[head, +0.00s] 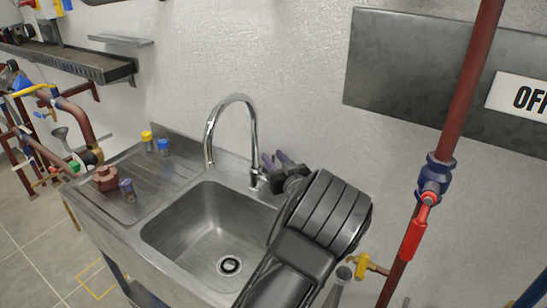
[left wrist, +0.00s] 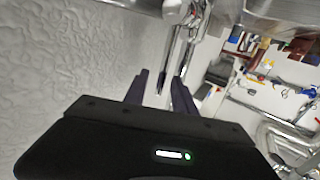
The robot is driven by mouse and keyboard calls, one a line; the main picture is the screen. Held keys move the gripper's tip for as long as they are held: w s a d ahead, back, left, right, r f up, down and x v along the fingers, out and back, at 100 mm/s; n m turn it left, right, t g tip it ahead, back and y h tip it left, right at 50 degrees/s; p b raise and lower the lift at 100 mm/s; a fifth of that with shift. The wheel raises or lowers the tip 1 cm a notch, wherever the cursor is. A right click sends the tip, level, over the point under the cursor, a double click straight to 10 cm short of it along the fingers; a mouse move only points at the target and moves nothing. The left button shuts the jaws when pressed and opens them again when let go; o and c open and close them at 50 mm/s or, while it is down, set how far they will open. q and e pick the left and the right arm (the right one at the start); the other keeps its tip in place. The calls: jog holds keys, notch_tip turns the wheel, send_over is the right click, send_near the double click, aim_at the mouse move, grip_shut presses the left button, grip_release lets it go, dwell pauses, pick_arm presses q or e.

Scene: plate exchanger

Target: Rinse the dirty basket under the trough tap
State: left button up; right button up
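The steel trough (head: 205,235) has an empty bowl with a drain. Its chrome tap (head: 210,130) arches over the back left of the bowl; no water stream shows. My left gripper (head: 275,161) is by the wall, just right of the tap's base, with its purple fingers apart. In the left wrist view the fingers (left wrist: 161,88) are apart, with chrome tap parts (left wrist: 175,55) beyond them; I cannot tell if they touch. Small cylinders stand on the drainboard: yellow-topped (head: 147,140), blue-topped (head: 163,147), purple-topped (head: 127,189). I cannot tell which is the dirty basket. My right gripper is out of view.
A red-brown round fitting (head: 105,178) sits on the drainboard (head: 115,212) at left. A vertical red-brown pipe (head: 465,105) with a red-handled valve stands right of my arm. A wall shelf (head: 80,62) and pipework are at far left. The bowl is clear.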

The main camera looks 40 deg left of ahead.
pick_arm(q)
jog(key=shift+a, duration=0.15)
jog(key=shift+c, duration=0.2)
grip_shut()
dwell(0.9)
